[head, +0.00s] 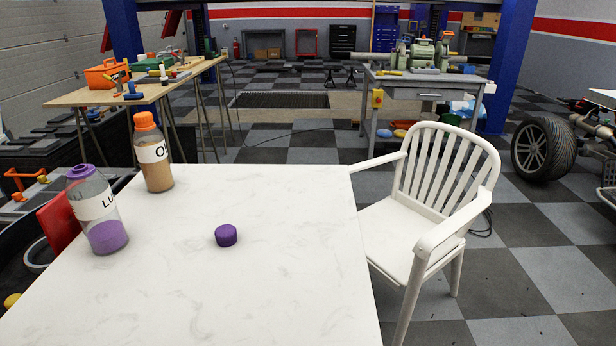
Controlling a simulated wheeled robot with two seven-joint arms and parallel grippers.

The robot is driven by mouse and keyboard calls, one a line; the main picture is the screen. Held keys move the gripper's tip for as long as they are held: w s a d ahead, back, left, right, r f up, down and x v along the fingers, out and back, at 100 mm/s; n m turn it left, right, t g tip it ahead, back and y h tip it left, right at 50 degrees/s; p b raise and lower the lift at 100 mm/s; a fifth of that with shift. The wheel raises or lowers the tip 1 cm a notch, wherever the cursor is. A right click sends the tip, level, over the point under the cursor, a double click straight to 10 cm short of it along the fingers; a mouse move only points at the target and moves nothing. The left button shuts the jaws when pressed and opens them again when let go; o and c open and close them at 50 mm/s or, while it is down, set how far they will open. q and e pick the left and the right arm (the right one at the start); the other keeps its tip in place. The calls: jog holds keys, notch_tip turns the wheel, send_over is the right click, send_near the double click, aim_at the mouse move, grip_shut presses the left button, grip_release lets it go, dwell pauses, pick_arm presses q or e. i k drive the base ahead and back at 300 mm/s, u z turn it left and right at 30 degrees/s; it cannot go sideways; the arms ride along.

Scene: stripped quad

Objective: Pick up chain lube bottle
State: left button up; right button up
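The lube bottle (96,211) is clear with purple contents at its base, a purple neck and a white label reading "LU", the rest turned out of sight. It stands on the left side of the white table (250,300), looking slightly tilted in this view. A loose purple cap (226,235) lies on the table to its right. A second bottle (153,153), with an orange cap, brownish contents and a label starting with "O", stands behind it. Neither of my grippers shows in the head view.
A white plastic chair (430,205) stands against the table's right side. Dark clutter and a red object (58,220) lie just beyond the left edge, close to the lube bottle. The table's middle and front are clear apart from the cap.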

aim_at(90, 194)
jog(key=u, duration=1.6)
jog(key=k, duration=0.45)
